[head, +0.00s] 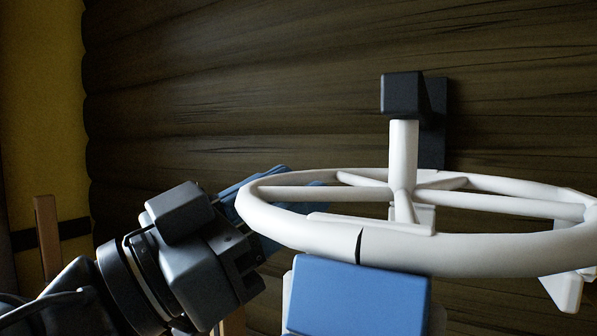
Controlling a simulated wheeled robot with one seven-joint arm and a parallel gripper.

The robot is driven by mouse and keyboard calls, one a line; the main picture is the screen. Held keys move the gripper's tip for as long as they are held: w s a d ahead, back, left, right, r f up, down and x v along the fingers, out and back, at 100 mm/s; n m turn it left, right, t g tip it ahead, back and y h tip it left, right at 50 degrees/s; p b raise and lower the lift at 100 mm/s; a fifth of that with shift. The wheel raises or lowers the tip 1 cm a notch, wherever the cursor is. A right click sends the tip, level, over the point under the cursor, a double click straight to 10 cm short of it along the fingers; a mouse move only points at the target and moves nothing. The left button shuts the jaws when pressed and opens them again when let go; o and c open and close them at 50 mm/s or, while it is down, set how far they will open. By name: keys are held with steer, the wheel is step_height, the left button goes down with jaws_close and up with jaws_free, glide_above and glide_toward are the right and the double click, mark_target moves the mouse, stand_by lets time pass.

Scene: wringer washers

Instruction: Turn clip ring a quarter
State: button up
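The clip ring looks like a large white wheel (480,254) with several spokes, lying nearly flat at the right of the head view. A white post (403,160) rises from its hub to a dark block. A short black mark shows on its front rim. My gripper (285,185) reaches in from the lower left, its blue fingers at the ring's left rim. The rim hides part of the fingers, and a little blue shows inside the ring. I cannot tell whether the fingers touch or grasp the rim.
A dark bracket (433,125) is fixed to the brown wooden wall (250,80) behind the ring. A blue block (358,296) sits just below the front rim. A white clip-like piece (566,290) hangs at the right rim. A yellow panel (40,110) is at far left.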

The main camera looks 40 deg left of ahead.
steer(key=shift+x, duration=0.8)
steer(key=shift+c, duration=0.4)
jaws_close()
